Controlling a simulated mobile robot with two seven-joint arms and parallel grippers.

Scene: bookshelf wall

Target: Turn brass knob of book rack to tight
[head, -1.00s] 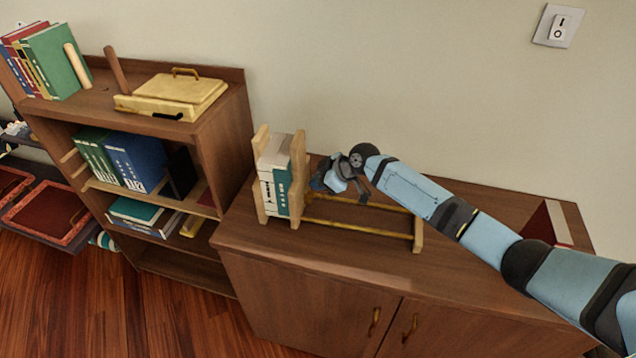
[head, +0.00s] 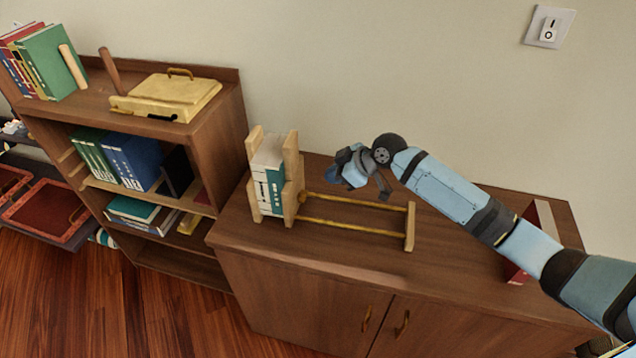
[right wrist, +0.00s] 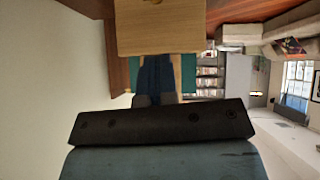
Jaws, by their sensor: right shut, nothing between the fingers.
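The book rack (head: 410,228) stands on the low cabinet, with two brass rods running between wooden ends. White and teal books (head: 268,180) are upright between its left end and a movable wooden plate (head: 292,170). That plate also shows in the right wrist view (right wrist: 160,32), with a bit of the brass knob (right wrist: 153,2) at the top edge. My left gripper is not in view.
A dark red book-like object (head: 540,225) stands on the cabinet top (head: 340,262) behind my right forearm. A bookcase (head: 222,130) with books and a yellow box (head: 175,95) adjoins at left. The cabinet's front strip is clear.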

